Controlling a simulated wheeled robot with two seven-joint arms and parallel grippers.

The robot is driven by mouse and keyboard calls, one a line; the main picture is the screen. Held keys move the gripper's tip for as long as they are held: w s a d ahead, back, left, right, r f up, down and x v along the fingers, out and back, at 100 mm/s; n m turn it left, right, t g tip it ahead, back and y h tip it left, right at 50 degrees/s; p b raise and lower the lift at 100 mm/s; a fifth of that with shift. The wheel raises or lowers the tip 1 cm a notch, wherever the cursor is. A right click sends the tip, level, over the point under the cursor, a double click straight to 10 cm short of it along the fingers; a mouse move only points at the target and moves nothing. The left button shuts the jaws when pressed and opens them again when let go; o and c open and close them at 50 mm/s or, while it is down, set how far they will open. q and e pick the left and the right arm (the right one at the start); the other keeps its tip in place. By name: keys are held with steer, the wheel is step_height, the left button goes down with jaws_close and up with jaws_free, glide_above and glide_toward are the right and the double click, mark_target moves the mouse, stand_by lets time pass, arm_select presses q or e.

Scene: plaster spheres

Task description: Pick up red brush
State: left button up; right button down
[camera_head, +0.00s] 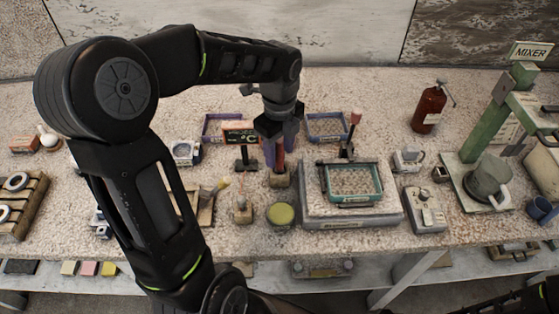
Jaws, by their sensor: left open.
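My left gripper (277,148) points straight down over the middle of the table, its jaws apart. Right below it, a red upright piece that looks like the red brush (280,161) stands in a small tan block holder (280,179). The gripper hides its upper part. The fingers are at or around it; I cannot tell whether they touch it. My right gripper does not show.
A sign with a dark face (241,133) stands close left of the gripper. A green-rimmed tray (352,197) on a grey scale sits to the right. A green-lidded jar (281,214) is in front. A red bottle (429,108) and green mixer (490,125) stand farther right.

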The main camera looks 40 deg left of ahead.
arm_select(q)
steer(key=shift+c, duration=0.6)
jaws_close()
stand_by(0.3)
